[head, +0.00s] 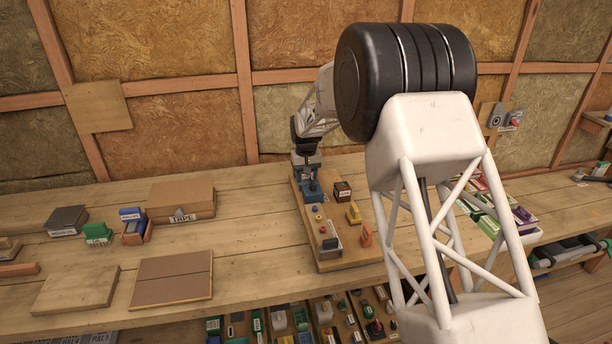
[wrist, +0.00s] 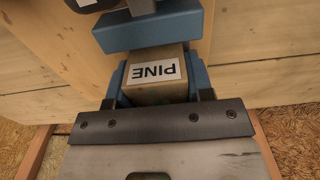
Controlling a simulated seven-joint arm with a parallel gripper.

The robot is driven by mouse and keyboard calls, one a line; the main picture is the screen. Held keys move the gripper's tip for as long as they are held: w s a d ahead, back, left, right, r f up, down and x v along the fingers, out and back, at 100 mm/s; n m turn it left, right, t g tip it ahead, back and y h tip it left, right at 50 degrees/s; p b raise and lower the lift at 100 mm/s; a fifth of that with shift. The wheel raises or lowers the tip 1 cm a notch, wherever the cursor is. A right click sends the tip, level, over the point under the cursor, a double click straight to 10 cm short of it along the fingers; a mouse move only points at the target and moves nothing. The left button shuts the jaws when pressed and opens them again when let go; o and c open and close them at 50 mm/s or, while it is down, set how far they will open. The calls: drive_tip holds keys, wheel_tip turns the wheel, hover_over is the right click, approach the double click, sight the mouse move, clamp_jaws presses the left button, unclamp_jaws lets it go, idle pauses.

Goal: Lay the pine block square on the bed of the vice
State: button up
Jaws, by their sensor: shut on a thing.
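The pine block (wrist: 150,92), a tan block with a white label reading PINE upside down, shows in the wrist view. My gripper (wrist: 156,80) is shut on it, with a blue-grey finger at its left and right sides. A blue bar of the vice (wrist: 150,31) lies just beyond the block. In the head view the blue vice (head: 312,191) stands at the back of a wooden board, and my gripper (head: 306,158) is directly over it. The block is hard to make out there. Whether its underside touches the bed is hidden.
A TAPE box (head: 182,196) and a brown panel (head: 172,277) lie to the left. Bare bench top (head: 250,235) lies between.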

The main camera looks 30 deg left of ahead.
drive_tip(key=o, duration=1.4)
drive_tip(key=shift+f, duration=0.1)
drive_tip(key=shift+r, duration=3.5)
